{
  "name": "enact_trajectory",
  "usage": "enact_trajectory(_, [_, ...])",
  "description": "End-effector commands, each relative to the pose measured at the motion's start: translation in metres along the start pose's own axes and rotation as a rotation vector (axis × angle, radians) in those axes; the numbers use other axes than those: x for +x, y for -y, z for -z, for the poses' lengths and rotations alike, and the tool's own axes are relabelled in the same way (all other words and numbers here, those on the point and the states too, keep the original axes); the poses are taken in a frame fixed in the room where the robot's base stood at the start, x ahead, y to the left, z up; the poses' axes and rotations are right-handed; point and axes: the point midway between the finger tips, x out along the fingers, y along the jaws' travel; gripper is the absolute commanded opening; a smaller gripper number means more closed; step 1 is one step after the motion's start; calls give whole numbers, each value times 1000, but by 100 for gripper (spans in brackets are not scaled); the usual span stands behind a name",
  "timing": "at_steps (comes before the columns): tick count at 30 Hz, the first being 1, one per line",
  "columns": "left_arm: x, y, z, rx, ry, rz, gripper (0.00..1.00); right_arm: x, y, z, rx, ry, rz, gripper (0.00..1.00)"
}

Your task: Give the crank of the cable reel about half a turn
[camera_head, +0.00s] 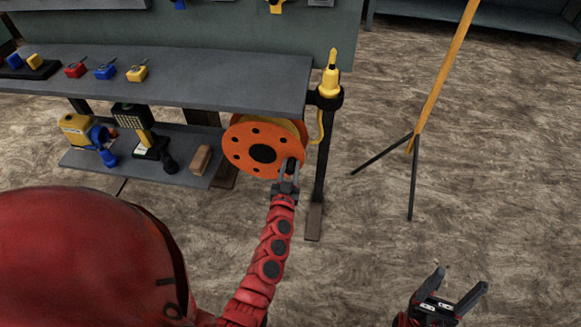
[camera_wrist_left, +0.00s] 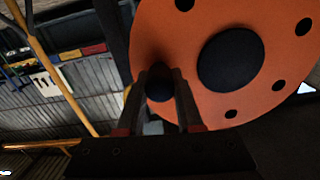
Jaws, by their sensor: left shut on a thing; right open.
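The cable reel (camera_head: 240,155) is an orange disc with a black hub and several dark holes, mounted at the right end of the workbench. It fills the upper right of the left wrist view (camera_wrist_left: 272,98). Its dark crank handle (camera_head: 291,165) is at the disc's lower right edge in the head view; it also shows in the left wrist view (camera_wrist_left: 159,86). My left gripper (camera_head: 286,178) is shut on the crank handle, its fingers on either side of it. My right gripper (camera_head: 456,290) is open and empty at the lower right, over the floor.
The workbench (camera_head: 220,75) holds small red, blue and yellow items. Its lower shelf (camera_head: 190,173) holds tools and a brown block (camera_head: 201,159). A yellow tool (camera_head: 331,75) sits on the post beside the reel. A tripod with a yellow pole (camera_head: 436,95) stands right; floor between is clear.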

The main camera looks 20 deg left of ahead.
Motion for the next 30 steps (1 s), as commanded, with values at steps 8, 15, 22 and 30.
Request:
enact_trajectory(8, [0, 0, 0, 0, 0, 1, 0, 0, 0, 0, 0, 0, 0, 68])
enact_trajectory(15, [0, 1, 0, 0, -1, 2, 0, 0, 0, 0, 0, 0, 0, 68])
enact_trajectory(22, [0, 1, 0, 0, -1, 2, 0, 0, 0, 0, 0, 0, 0, 68])
enact_trajectory(30, [0, 1, 0, 0, -1, 2, 0, 0, 0, 0, 0, 0, 0, 68])
